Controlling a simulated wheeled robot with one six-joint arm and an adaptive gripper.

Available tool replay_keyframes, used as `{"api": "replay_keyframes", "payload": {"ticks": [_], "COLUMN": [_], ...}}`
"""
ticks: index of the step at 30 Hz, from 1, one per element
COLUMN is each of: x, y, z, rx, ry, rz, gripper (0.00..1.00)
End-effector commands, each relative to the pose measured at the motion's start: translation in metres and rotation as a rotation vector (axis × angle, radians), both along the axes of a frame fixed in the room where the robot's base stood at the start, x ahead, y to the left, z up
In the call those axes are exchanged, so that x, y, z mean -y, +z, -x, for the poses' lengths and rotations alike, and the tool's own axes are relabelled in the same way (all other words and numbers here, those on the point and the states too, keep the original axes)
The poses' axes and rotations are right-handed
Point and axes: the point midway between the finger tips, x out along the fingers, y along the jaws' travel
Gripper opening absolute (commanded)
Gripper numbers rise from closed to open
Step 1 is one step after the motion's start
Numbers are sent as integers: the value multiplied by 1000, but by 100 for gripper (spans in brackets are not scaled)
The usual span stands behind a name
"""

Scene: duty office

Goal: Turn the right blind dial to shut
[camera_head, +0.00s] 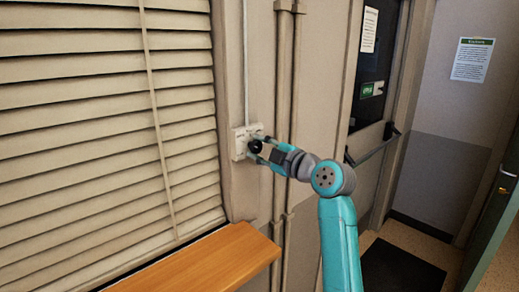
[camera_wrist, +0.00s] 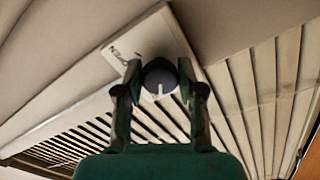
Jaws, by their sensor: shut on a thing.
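The dial (camera_head: 255,147) is a dark round knob on a pale plate (camera_head: 238,145) fixed to the wall, to the right of the window blind (camera_head: 90,120). In the wrist view the dial (camera_wrist: 158,74) shows a white pointer line directed toward the bottom of the picture. Lettering that reads OPEN shows on the plate (camera_wrist: 120,50) at upper left of the dial. Other lettering on the plate is too small or hidden. My gripper (camera_head: 257,145) has one finger on each side of the dial and is shut on it. The blind's slats look tilted, overlapping closely.
A wooden sill (camera_head: 215,258) juts out below the blind. A pale conduit (camera_head: 244,70) runs up from the plate, and pipes (camera_head: 284,100) stand to its right. A door with a push bar (camera_head: 372,147) is farther right, with a dark mat (camera_head: 400,270) on the floor.

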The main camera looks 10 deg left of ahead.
Motion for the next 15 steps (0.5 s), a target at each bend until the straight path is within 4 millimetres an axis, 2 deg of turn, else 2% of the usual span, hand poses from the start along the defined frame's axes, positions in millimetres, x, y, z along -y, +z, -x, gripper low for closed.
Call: {"api": "replay_keyframes", "payload": {"ticks": [1, 3, 4, 15], "x": [0, 0, 0, 3], "y": [0, 0, 0, 0], "z": [0, 0, 0, 2], "rx": [-1, -1, -1, -1], "ry": [0, 0, 0, 0], "rz": [1, 1, 1, -1], "gripper": [43, 61, 63, 63]}}
